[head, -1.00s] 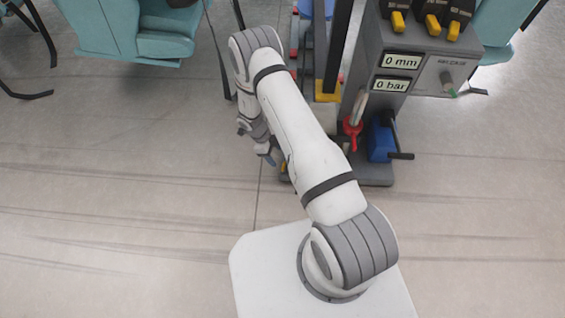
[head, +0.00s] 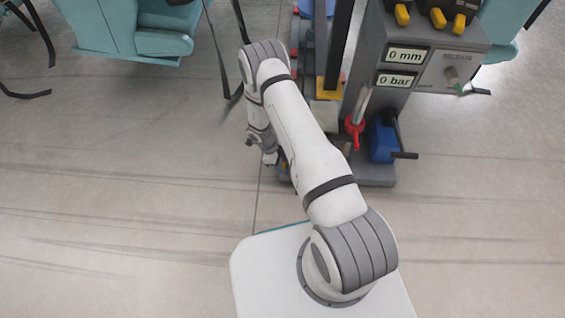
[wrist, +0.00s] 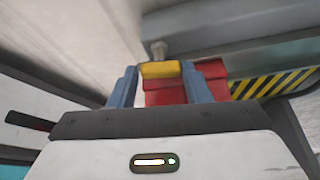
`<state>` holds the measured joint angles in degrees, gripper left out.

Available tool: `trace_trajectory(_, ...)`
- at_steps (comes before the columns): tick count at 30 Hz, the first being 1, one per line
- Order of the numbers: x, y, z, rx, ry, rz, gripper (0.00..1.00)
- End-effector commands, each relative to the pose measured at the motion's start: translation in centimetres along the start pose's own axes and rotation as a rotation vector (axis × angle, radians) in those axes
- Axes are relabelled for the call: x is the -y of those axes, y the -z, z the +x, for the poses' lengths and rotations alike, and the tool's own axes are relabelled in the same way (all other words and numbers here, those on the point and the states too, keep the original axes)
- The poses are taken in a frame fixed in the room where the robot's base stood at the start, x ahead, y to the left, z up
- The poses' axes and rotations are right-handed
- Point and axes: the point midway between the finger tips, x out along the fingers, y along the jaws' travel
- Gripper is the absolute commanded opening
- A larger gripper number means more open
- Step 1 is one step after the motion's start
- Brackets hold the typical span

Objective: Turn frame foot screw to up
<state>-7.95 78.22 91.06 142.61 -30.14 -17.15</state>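In the wrist view a yellow piece (wrist: 160,69) lies between the tips of my gripper (wrist: 160,74). A short metal stem (wrist: 158,49) shows just beyond it; these look like the foot screw, but I cannot be sure. The two blue-grey fingers stand well apart, one on each side of the yellow piece. Its ends come close to both tips; I cannot tell whether they touch. In the head view my gripper (head: 270,158) is low, left of the grey machine base, and my arm hides most of what is there.
A red block (wrist: 177,88) sits behind the right finger, with a yellow-black striped edge (wrist: 275,84) to its right. The grey console (head: 425,60) carries a red handle (head: 354,131) and a blue box (head: 382,141). Teal seats (head: 135,30) stand at upper left.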

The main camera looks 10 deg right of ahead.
Motion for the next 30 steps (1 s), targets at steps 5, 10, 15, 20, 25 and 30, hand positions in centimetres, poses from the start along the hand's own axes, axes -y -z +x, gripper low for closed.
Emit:
trace_trajectory(5, 0.00, 0.02, 0.00, 0.000, 0.000, 0.000, 0.29)
trace_trajectory(10, 0.20, 0.44, 0.18, -0.001, -0.002, 0.002, 0.17)
trace_trajectory(15, -0.01, 0.19, 0.04, -0.003, 0.003, -0.010, 0.17)
trace_trajectory(20, -0.12, 0.22, -0.03, -0.004, 0.021, -0.054, 0.17)
trace_trajectory(25, -0.25, 0.25, -0.08, -0.004, 0.060, -0.150, 0.17)
trace_trajectory(30, -0.43, 0.30, -0.08, -0.004, 0.115, -0.287, 0.17)
